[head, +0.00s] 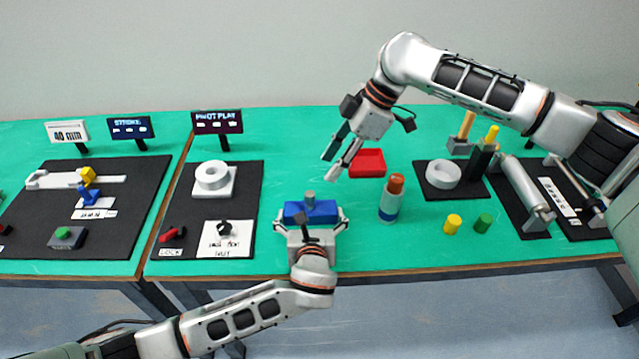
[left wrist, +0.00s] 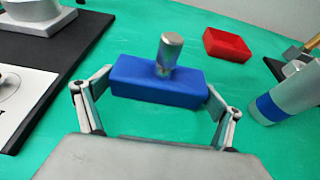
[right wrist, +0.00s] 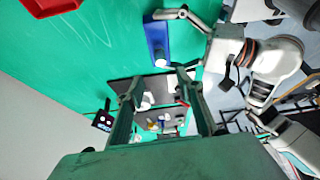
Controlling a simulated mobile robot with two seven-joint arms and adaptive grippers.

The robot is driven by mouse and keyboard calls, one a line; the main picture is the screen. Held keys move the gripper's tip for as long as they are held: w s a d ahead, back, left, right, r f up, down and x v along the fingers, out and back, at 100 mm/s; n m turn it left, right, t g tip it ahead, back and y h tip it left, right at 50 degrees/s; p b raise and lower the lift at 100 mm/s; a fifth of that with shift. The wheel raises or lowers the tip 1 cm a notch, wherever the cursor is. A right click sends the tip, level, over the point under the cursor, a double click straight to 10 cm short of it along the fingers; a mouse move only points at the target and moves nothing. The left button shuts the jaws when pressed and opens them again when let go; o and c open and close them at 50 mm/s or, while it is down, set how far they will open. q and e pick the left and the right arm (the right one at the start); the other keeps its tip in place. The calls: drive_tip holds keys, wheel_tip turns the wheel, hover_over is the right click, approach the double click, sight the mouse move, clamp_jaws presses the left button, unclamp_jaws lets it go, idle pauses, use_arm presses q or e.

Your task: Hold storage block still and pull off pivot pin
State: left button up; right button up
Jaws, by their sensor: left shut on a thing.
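The storage block is a blue bar (head: 322,217) on the green table in front of me. It also shows in the left wrist view (left wrist: 140,82) and the right wrist view (right wrist: 157,32). The pivot pin is a short grey metal cylinder (head: 309,198) standing upright in the block; the left wrist view shows it clearly (left wrist: 168,54). My left gripper (head: 310,222) is shut on the two ends of the block. My right gripper (head: 334,167) is open and empty, above and behind the block, apart from the pin.
A red tray (head: 369,160) lies behind the block to the right. A grey-blue bottle with an orange cap (head: 391,200) stands close to the right. Yellow (head: 453,224) and green (head: 482,223) cylinders stand farther right. A black board (head: 246,180) with a white ring lies to the left.

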sight(311, 193)
use_arm(q)
drive_tip(key=shift+s+a+f, duration=0.1)
drive_tip(key=shift+f, duration=0.3)
use_arm(e)
drive_tip(key=a+f, duration=0.1)
drive_tip(key=f, duration=0.2)
drive_tip(key=a+f+n, duration=0.1)
drive_tip(key=a+f, duration=0.1)
drive_tip(key=f, duration=0.2)
drive_tip(key=a+f+n+g+h, duration=0.1)
drive_tip(key=a+f, duration=0.1)
drive_tip(key=f, duration=0.1)
drive_tip(key=shift+s+a+f, duration=0.2)
drive_tip(key=shift+s+f, duration=0.05)
